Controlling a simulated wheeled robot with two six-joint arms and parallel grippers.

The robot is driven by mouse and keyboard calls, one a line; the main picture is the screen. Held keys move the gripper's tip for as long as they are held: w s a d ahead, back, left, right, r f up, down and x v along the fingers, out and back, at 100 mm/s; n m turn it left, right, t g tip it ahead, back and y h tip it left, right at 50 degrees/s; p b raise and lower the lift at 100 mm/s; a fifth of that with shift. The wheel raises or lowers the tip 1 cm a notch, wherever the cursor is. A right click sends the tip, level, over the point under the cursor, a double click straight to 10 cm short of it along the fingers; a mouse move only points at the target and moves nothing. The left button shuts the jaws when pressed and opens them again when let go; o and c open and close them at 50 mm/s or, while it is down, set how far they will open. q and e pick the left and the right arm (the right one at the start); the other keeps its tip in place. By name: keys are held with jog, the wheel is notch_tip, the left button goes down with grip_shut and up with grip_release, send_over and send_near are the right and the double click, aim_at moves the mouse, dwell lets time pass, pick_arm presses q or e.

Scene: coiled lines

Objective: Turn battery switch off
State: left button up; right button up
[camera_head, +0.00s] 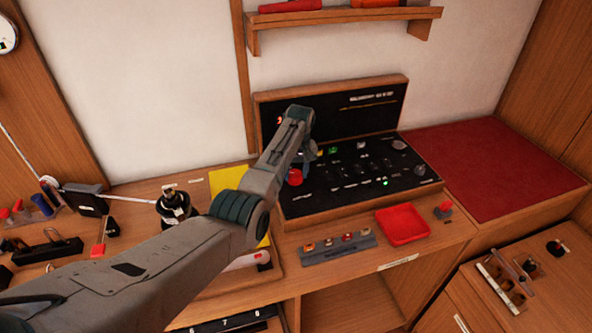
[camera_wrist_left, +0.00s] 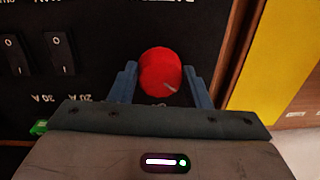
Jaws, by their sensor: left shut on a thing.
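The battery switch is a red round knob (camera_head: 295,177) at the left side of the black control panel (camera_head: 330,194). In the left wrist view the red knob (camera_wrist_left: 160,72) sits between my blue-grey fingers, with a light pointer mark toward its lower right. My left gripper (camera_head: 308,153) reaches over the panel's left part and is shut on the knob. In the head view my arm hides part of the panel. My right gripper is not in view.
A red tray (camera_head: 402,224) and a strip of small fittings (camera_head: 338,247) lie in front of the panel. Black rocker switches (camera_wrist_left: 60,53) are near the knob. A yellow sheet (camera_head: 230,178) lies left of the panel. A red mat (camera_head: 495,170) to the right is clear.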

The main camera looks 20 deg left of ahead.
pick_arm(q)
jog(key=m+p, duration=0.1)
jog(key=m, duration=0.1)
jog(key=shift+r+m+p, duration=0.25)
jog(key=shift+m+p, duration=0.05)
jog(key=shift+p, duration=0.1)
jog(key=m+p, duration=0.1)
jog(key=m, duration=0.1)
jog(key=shift+a+m, duration=0.1)
jog(key=shift+m, duration=0.3)
jog(key=shift+f+m+p, duration=0.1)
jog(key=shift+m+p, duration=0.75)
jog(key=shift+m, duration=0.35)
jog(key=shift+a+m+t+p, duration=0.1)
jog(key=shift+m+t+p, duration=0.3)
jog(key=shift+m, duration=0.8)
jog(key=o, duration=1)
jog(key=shift+f, duration=0.1)
